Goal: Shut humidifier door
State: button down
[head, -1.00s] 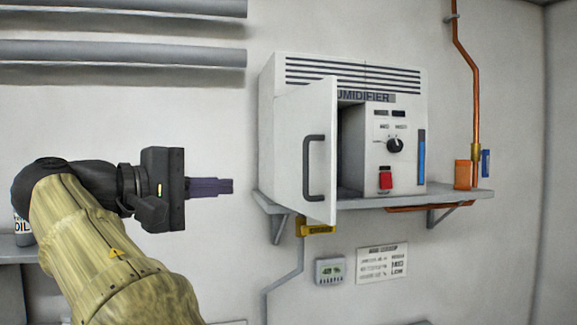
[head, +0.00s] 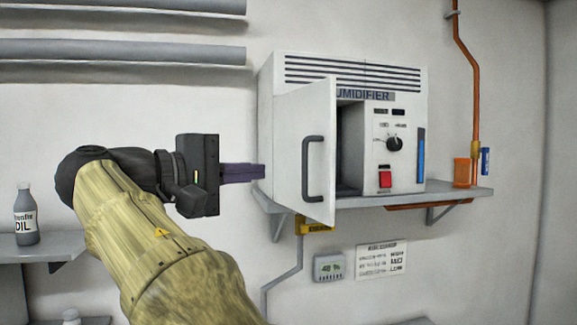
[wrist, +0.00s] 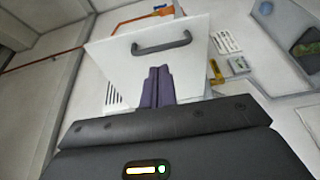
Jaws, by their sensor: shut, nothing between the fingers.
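The white humidifier (head: 400,85) stands on a wall shelf, with vents, a knob and a red switch on its front. Its door (head: 297,120) is hinged at the left and stands open toward me, with a dark handle (head: 313,168) and a dark opening behind. My gripper (head: 262,172) is shut and empty, just left of the door at about handle height. In the wrist view the shut purple fingers (wrist: 158,70) point at the door panel (wrist: 115,62), below its handle (wrist: 161,42). I cannot tell whether they touch it.
The grey shelf (head: 450,194) carries the humidifier and an orange container (head: 461,172). An orange pipe (head: 470,70) runs down the wall at right. Below are a yellow fitting (head: 317,225), a small gauge box (head: 329,267) and a notice (head: 381,260). An oil bottle (head: 25,217) stands on a shelf at left.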

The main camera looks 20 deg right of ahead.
aim_at(303, 169)
jog(key=p+x, duration=0.2)
jog(key=x, duration=0.5)
jog(key=shift+r+p, duration=0.2)
jog(key=shift+p, duration=0.2)
jog(key=shift+w+d+f, duration=0.15)
jog(key=shift+d, duration=0.3)
jog(key=shift+w+f, duration=0.1)
jog(key=shift+f, duration=0.05)
